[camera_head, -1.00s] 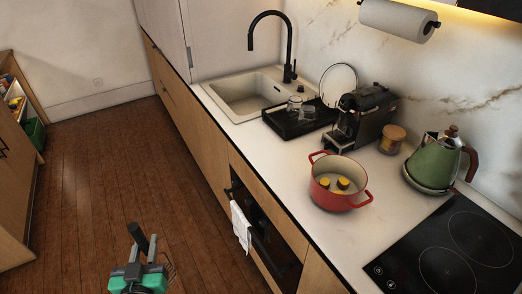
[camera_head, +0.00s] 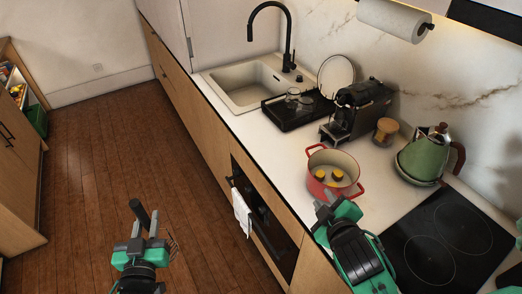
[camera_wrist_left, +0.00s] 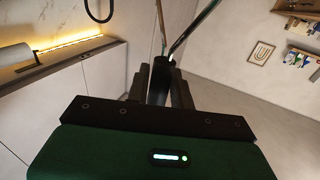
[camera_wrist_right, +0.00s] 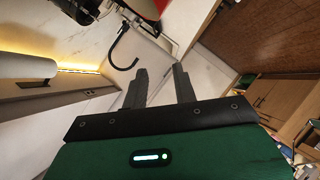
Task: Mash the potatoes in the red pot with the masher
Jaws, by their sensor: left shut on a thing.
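The red pot (camera_head: 314,182) stands on the counter in the head view with yellow potato pieces (camera_head: 337,175) inside. My left gripper (camera_head: 143,243) is low at the left, over the floor and well away from the pot. It is shut on the masher's black handle (camera_head: 143,215); the thin wire head (camera_head: 172,245) shows faintly beside it. In the left wrist view the masher's metal rods (camera_wrist_left: 186,32) rise beyond the fingers. My right gripper (camera_head: 328,207) is at the pot's near side, partly covering it; contact is unclear. Its fingers (camera_wrist_right: 160,82) are apart and empty in the right wrist view.
The black cooktop (camera_head: 440,240) lies right of the pot, with a green kettle (camera_head: 424,158) behind. A coffee machine (camera_head: 358,108), a lidded jar (camera_head: 385,131) and a black tray (camera_head: 300,110) stand further back. A towel (camera_head: 242,212) hangs on the oven front.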

